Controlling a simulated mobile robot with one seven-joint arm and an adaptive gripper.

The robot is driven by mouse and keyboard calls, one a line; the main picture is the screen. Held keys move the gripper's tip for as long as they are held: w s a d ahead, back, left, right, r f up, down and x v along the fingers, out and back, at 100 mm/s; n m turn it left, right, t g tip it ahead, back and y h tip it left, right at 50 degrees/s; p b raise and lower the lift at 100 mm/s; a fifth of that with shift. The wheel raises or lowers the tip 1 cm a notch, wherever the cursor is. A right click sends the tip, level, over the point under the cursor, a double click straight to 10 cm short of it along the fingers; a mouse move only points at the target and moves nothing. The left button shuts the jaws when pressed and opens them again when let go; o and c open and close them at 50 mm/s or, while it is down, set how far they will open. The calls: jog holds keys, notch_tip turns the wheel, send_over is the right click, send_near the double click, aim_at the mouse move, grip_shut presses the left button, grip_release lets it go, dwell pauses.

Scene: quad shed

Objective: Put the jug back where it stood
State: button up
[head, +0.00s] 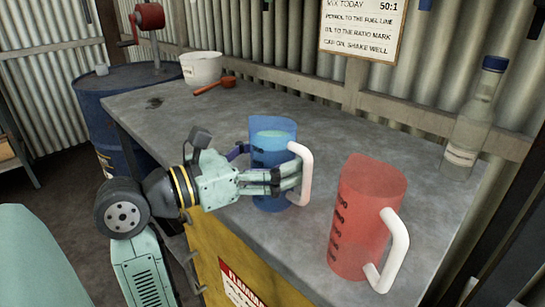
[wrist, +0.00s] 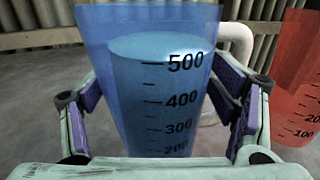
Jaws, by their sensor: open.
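A blue measuring jug (head: 272,150) with a white handle stands upright on the grey bench top, with liquid inside. In the wrist view the blue jug (wrist: 150,90) fills the middle, its marks reading up to 500 and the liquid surface near that mark. My gripper (head: 268,172) is at the jug, one finger on each side of its body. In the wrist view the purple finger pads flank the jug, with gaps at the sides. A red jug (head: 358,220) with a white handle stands to the right; it also shows in the wrist view (wrist: 298,80).
The bench top (head: 190,125) is clear behind and left of the blue jug. A white tub (head: 201,68) and a red scoop (head: 214,86) are at the back left. A clear bottle (head: 472,120) stands at the back right. A blue drum (head: 100,110) with a hand pump is at left.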

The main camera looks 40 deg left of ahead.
jog(key=shift+r, duration=0.25)
jog(key=b+v, duration=0.2)
jog(key=v, duration=1)
jog(key=shift+b, duration=0.3)
jog(key=shift+f, duration=0.1)
